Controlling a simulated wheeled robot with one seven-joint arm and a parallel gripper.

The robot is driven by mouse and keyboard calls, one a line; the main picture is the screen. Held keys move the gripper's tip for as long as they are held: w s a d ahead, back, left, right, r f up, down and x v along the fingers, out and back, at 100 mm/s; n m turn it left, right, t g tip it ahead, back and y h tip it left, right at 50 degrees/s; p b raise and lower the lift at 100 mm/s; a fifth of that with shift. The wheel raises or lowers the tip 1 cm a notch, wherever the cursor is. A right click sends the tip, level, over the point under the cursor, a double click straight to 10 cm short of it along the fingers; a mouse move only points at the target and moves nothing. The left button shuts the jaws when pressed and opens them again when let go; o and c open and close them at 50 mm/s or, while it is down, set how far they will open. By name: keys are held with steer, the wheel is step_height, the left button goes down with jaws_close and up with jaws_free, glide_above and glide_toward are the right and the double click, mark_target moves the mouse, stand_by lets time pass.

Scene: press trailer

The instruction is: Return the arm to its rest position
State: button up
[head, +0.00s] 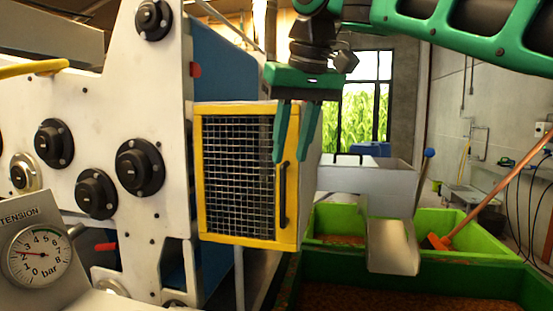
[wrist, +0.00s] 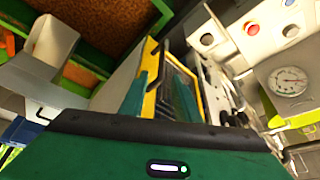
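My green gripper (head: 292,146) hangs pointing down in front of the upper right edge of a yellow-framed mesh guard door (head: 237,180). Its two fingers are apart with nothing held between them. The door looks shut; its black handle (head: 283,195) is below the fingertips. In the wrist view, the fingers (wrist: 160,100) are spread, with the yellow frame (wrist: 148,104) seen behind and between them. My arm reaches in from the top right. I cannot tell whether a finger touches the door.
A white press panel (head: 110,120) with black knobs stands left, with a tension gauge (head: 38,256) in front. Right of the guard are a metal chute (head: 392,245), a green bin (head: 470,236) and a copper-handled tool (head: 490,202). Open air lies right of the gripper.

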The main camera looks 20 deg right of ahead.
steer(key=s+d+f+m+g, duration=0.2)
steer(key=s+d+f+m, duration=0.1)
steer(key=d+f, duration=0.75)
steer(key=s+d+f+m+g, duration=0.1)
steer(key=s+d+f, duration=0.2)
steer(key=s+f, duration=0.3)
steer(key=s+d+f+m+g, duration=0.1)
steer(key=s+d+f, duration=0.3)
steer(key=f, duration=0.8)
steer(key=s+d+f+m, duration=0.2)
steer(key=s+d+f, duration=0.1)
steer(key=s+f, duration=0.6)
steer(key=shift+d+f+g, duration=0.25)
steer(key=shift+d+g, duration=0.05)
steer(key=shift+g, duration=0.1)
steer(key=shift+w, duration=0.1)
